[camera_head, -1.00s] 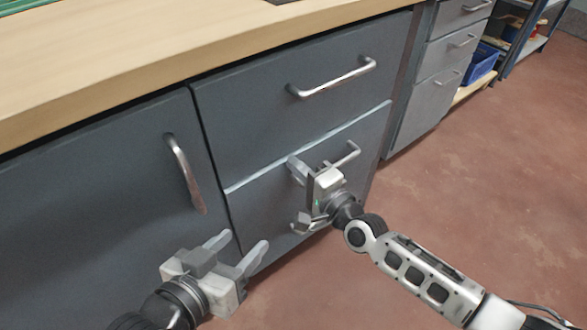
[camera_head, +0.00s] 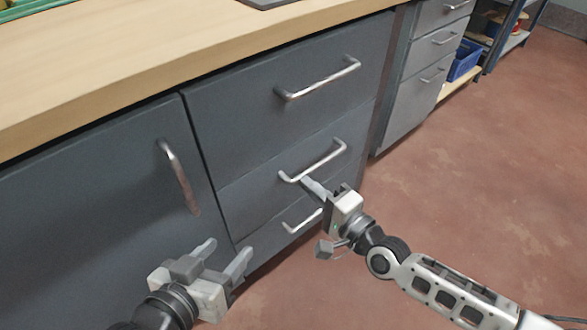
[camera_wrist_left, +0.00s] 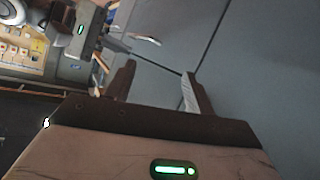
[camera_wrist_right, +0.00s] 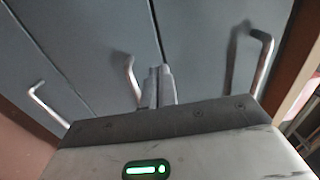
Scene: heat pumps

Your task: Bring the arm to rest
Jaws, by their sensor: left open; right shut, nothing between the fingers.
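My right gripper (camera_head: 318,190) is shut and empty. Its fingertips are close to the middle drawer's handle (camera_head: 318,160) in the head view; I cannot tell whether they touch it. In the right wrist view the shut fingers (camera_wrist_right: 158,88) point at the drawer fronts, with a handle (camera_wrist_right: 132,80) just left of them. My left gripper (camera_head: 225,255) is open and empty, low in front of the cabinet. Its spread fingers (camera_wrist_left: 158,85) also show in the left wrist view.
A grey cabinet with a door handle (camera_head: 178,175), an upper drawer handle (camera_head: 318,80) and a lower handle (camera_head: 302,222) stands under a wooden worktop (camera_head: 150,55). A blue bin (camera_head: 465,60) sits on a shelf at the back right. The red floor (camera_head: 480,170) on the right is clear.

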